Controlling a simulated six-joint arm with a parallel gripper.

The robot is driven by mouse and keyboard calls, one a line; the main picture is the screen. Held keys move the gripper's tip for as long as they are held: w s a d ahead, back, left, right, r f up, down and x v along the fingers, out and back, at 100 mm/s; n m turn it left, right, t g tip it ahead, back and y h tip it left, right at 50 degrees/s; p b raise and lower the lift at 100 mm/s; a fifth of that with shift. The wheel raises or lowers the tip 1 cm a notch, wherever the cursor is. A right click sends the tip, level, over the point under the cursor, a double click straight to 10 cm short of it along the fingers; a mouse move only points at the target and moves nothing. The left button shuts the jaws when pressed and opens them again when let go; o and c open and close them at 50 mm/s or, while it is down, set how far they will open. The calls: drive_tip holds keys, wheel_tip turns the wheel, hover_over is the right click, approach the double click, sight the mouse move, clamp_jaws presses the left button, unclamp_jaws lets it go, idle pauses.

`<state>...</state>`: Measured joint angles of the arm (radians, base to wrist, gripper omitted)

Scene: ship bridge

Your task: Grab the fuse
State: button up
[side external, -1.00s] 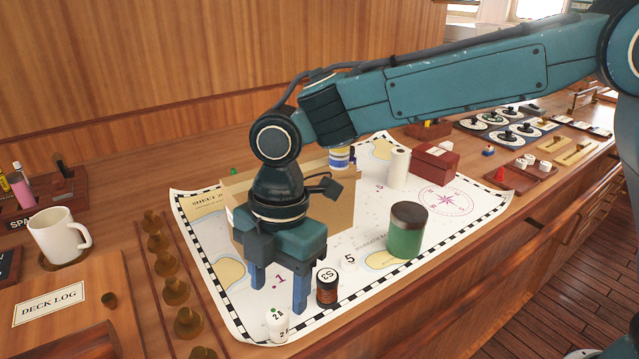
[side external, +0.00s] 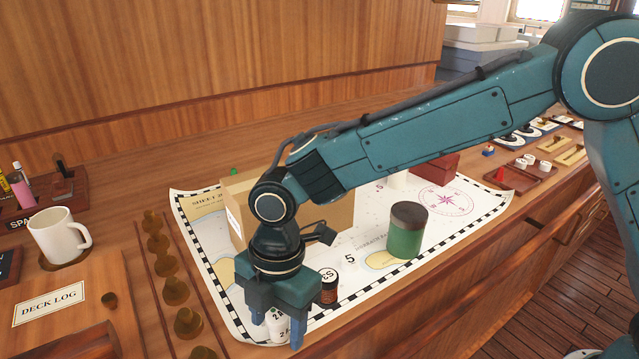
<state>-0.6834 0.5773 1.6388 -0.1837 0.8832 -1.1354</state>
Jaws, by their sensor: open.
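The fuse (side external: 274,327) is a small white cylinder marked "2A", standing near the front left edge of the chart (side external: 455,228). My gripper (side external: 278,332) points down with its blue fingers open. One finger is on each side of the fuse in the picture, and the palm is above it. The top of the fuse is partly hidden by the gripper. I cannot tell whether either finger touches it.
Brass pieces (side external: 174,290) line the left side. Open chart lies between canister and jar.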

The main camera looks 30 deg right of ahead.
sight(274, 316)
drive_tip(key=shift+f, duration=0.35)
drive_tip(key=c, duration=1.1)
drive_tip(key=shift+o, duration=0.2)
drive_tip(key=shift+r, duration=0.2)
wheel_tip(274, 316, up, 20)
drive_tip(key=shift+f, duration=0.25)
